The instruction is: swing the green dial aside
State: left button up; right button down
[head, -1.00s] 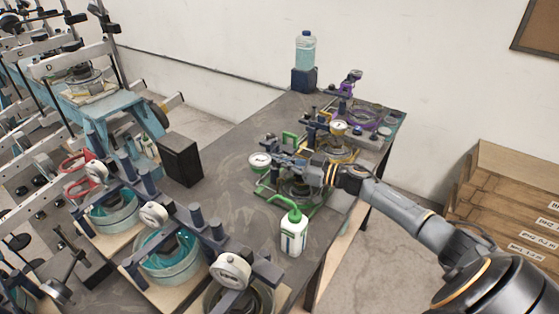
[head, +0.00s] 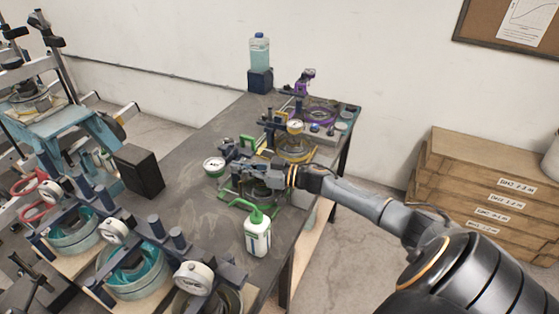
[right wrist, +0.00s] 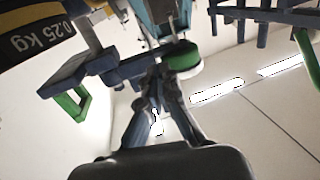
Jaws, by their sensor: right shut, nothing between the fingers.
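The green dial (head: 214,166) is a round gauge with a white face and green rim, on the left of the green-framed station on the bench. My right gripper (head: 243,166) comes in from the right over this station, low, with its fingertips just right of the dial. In the right wrist view the dial shows as a green-rimmed disc (right wrist: 183,57) by a blue bar, close beyond my shut fingers (right wrist: 166,75). I cannot tell whether they touch it or the bar. The fingers hold nothing. My left gripper is out of view.
A yellow station (head: 296,148) and a purple one (head: 318,112) stand behind. A black box (head: 139,171) stands to the left, with bare bench between.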

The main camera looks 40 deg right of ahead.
jog(key=b+v, duration=0.1)
jog(key=v, duration=0.6)
jog(key=shift+s+f+b, duration=0.15)
jog(key=shift+s+b, duration=0.15)
jog(key=shift+b, duration=0.1)
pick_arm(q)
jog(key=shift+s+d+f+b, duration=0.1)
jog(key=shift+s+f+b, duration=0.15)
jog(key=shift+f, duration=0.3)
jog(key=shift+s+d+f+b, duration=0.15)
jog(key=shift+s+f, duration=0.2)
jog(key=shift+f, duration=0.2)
pick_arm(e)
jog(key=v, duration=0.4)
jog(key=shift+s+a+r, duration=0.2)
jog(key=shift+s+r, duration=0.05)
jog(key=shift+s, duration=0.05)
